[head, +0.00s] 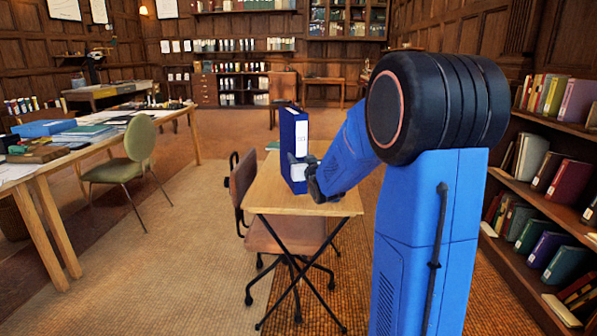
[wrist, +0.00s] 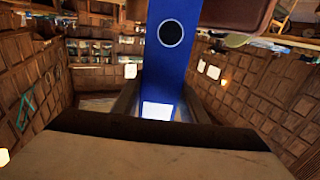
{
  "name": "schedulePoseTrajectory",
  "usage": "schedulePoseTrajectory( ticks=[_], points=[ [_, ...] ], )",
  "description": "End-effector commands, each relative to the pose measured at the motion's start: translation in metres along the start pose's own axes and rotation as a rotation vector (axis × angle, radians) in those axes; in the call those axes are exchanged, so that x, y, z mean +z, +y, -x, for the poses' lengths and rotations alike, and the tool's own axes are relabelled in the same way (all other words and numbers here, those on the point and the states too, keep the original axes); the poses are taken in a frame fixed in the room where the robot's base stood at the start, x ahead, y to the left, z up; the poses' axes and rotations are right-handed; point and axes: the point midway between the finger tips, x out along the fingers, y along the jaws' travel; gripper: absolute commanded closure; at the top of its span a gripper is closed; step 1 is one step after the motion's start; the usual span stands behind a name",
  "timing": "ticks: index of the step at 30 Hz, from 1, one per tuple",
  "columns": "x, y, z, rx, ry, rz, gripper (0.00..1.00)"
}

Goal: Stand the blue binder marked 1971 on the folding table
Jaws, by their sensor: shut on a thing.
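The blue binder (head: 292,147) with a white spine label is upright at the folding table (head: 262,200), over the far part of its top. I cannot tell whether its base touches the wood, and the label is too small to read. My gripper (head: 306,176) reaches in from the right and is shut on the binder low on its spine side. In the wrist view the blue binder (wrist: 170,70) with its dark round finger hole stands between the two fingers of my gripper (wrist: 155,105). The label there is partly visible and blank-looking.
A green chair (head: 135,155) and a long work table (head: 60,165) with papers are at the left. A bookshelf (head: 545,125) lines the right. The near half of the folding table's top is clear.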

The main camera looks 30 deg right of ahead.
Motion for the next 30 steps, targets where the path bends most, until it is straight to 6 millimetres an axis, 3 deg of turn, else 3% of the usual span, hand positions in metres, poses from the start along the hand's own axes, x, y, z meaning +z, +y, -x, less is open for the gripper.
schedulePoseTrajectory(
  ticks=[5, 13, 25, 26, 28, 30],
  points=[
    [0.007, 0.0, 0.0, 0.0, 0.002, 0.0, 1.0],
    [0.037, 0.0, 0.0, 0.0, 0.001, 0.0, 1.0],
    [0.042, 0.0, 0.0, 0.0, 0.003, 0.001, 1.0],
    [0.043, 0.0, 0.0, 0.0, 0.001, 0.001, 0.56],
    [0.043, 0.0, 0.0, 0.0, 0.001, 0.001, 0.42],
    [0.043, 0.0, 0.0, 0.0, 0.001, 0.001, 0.42]
  ],
)
